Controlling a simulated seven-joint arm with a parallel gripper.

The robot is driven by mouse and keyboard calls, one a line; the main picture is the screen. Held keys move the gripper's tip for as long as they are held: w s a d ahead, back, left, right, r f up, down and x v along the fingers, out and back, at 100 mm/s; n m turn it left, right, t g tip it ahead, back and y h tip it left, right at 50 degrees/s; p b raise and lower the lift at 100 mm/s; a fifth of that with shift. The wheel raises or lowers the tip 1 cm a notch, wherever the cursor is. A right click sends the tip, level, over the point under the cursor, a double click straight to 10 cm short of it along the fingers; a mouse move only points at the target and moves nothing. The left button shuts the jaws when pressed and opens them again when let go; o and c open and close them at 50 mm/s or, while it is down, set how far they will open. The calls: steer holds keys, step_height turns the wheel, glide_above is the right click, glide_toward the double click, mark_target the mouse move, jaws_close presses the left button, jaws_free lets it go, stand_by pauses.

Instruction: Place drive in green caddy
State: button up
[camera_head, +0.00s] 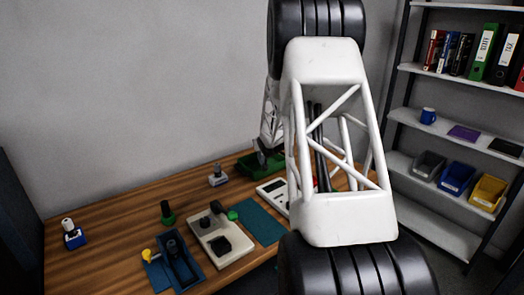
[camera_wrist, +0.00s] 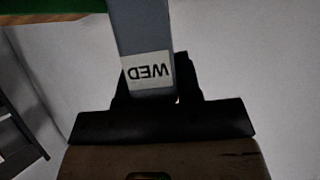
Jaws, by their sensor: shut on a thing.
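In the wrist view, a grey drive (camera_wrist: 142,30) with a white label reading "WED", upside down, is held between the dark fingers of my gripper (camera_wrist: 150,85). In the head view, my gripper (camera_head: 264,150) is at the back of the desk, over the green caddy (camera_head: 280,167). The drive is a small, dark shape there, and I cannot tell whether it touches the caddy. Part of the caddy is hidden behind my arm. A green strip (camera_wrist: 40,17) shows at the top left of the wrist view.
On the wooden desk (camera_head: 115,225) stand a blue tray (camera_head: 190,273), a beige tray (camera_head: 207,230) with dark items, a teal mat (camera_head: 262,225), and several small drive-like things, one grey (camera_head: 218,176). A white device (camera_head: 270,190) sits beside my arm. Shelves (camera_head: 440,145) stand at right.

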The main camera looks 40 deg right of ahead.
steer(key=shift+f, duration=1.25)
steer(key=shift+f, duration=0.1)
steer(key=o, duration=1.1)
steer(key=shift+f, duration=0.1)
steer(key=shift+c, duration=0.2)
steer(key=shift+r, duration=0.2)
steer(key=shift+s+a+r, duration=0.15)
steer(key=shift+s+r, duration=0.1)
steer(key=shift+s, duration=0.1)
steer(key=v, duration=1.1)
steer(key=shift+s, duration=0.1)
